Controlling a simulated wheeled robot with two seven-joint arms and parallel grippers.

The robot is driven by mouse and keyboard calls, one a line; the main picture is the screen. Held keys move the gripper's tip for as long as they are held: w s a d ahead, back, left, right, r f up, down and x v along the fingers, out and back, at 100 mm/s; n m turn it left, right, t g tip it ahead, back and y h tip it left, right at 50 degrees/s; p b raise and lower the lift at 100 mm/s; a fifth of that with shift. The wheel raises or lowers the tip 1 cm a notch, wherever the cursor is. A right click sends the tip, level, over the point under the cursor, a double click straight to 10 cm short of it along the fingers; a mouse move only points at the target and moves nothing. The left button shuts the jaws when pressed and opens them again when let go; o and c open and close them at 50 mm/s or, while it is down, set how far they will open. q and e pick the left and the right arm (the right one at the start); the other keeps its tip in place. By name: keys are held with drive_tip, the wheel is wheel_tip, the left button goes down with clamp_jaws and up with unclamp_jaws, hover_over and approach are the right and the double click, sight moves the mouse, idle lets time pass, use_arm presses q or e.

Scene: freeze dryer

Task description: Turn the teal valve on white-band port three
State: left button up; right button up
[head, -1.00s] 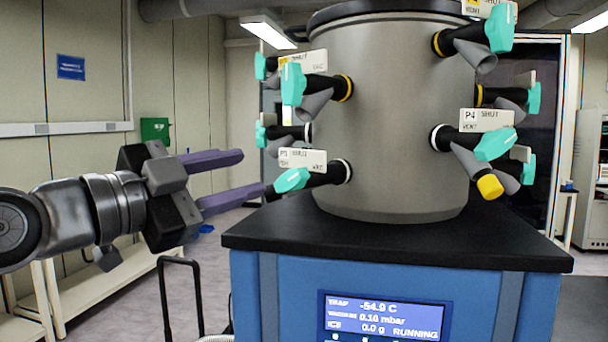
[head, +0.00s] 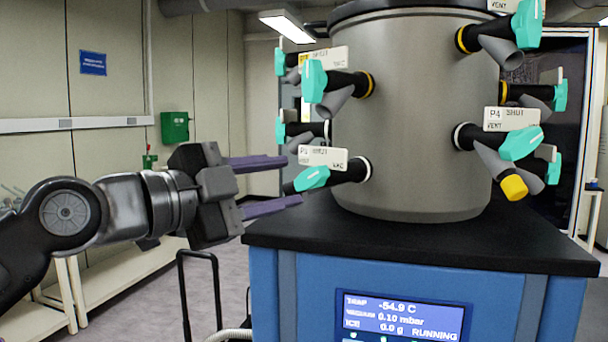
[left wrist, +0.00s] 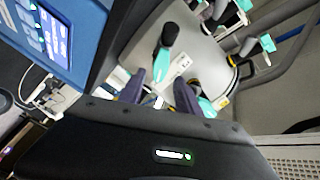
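The port-three valve is at the lower left of the grey drum. Its teal handle (head: 312,178) sits on a black stem with a white band at the drum. A white label (head: 322,157) above it reads P3 SHUT. My left gripper (head: 293,180) is open, its purple fingers pointing right, with the tips just left of the handle, one above and one below its height. I cannot tell whether they touch it. In the left wrist view, a teal handle (left wrist: 162,62) on a black stem shows just beyond the open fingers (left wrist: 160,88). My right gripper is not in view.
Other teal-handled valves surround the drum (head: 415,120), including P4 (head: 521,143) at the right and a yellow-banded one (head: 313,81) above port three. The black top (head: 420,238) of the blue cabinet lies below. A black cart handle (head: 197,256) stands below my arm.

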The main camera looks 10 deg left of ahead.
sight(309, 178)
use_arm(q)
drive_tip(key=p+x, duration=0.1)
drive_tip(key=x, duration=0.4)
clamp_jaws()
idle(0.4)
